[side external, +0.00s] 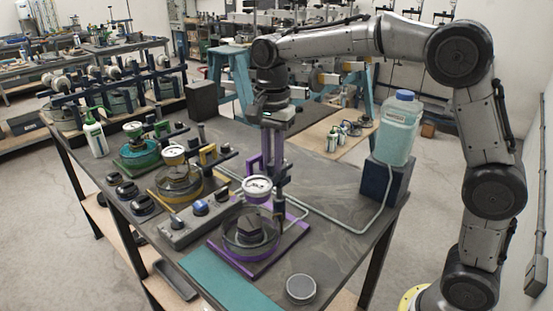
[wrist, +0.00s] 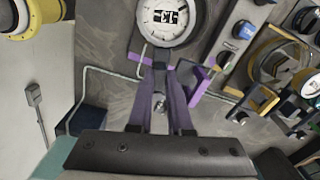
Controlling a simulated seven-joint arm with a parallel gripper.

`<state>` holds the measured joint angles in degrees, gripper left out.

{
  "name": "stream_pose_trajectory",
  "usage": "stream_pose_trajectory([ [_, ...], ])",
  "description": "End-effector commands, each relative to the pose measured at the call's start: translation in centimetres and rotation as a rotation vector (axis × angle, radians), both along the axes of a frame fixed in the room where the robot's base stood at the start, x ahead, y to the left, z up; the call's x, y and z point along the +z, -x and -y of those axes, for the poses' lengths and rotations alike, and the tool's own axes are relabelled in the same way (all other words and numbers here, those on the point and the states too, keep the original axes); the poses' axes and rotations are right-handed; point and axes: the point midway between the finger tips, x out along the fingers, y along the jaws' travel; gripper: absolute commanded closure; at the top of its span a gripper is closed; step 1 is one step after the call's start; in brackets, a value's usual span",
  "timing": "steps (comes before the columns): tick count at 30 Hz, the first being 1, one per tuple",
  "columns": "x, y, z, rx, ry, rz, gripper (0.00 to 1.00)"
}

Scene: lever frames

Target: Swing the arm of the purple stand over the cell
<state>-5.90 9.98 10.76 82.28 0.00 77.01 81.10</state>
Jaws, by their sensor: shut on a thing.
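The purple stand has a flat purple base plate (side external: 232,262) at the front of the dark table. Its clear round cell (side external: 236,243), with a dark block inside, sits on that plate. A white dial gauge (side external: 257,185) appears above the back of the cell in the side view; the dial also shows at the top of the wrist view (wrist: 168,20). My gripper (side external: 279,200) points down behind the dial, shut on the stand's arm. The exact contact is partly hidden.
Yellow (side external: 178,182) and green (side external: 138,155) stands with dials are at left. A grey control box (side external: 190,222) lies beside the purple base. A round grey disc (side external: 300,288) is at front right. A blue-green bottle (side external: 397,128) stands on a dark block; a pale hose crosses the table.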

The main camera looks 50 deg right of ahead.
Motion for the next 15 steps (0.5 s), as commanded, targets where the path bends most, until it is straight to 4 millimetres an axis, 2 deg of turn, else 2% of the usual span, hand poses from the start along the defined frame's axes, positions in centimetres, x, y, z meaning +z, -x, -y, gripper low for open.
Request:
stream_pose_trajectory([
  [6, 0.22, -0.57, -0.08, -0.145, 0.000, 0.006, 1.00],
  [15, 0.23, -0.91, -0.08, -0.253, 0.000, 0.006, 1.00],
])
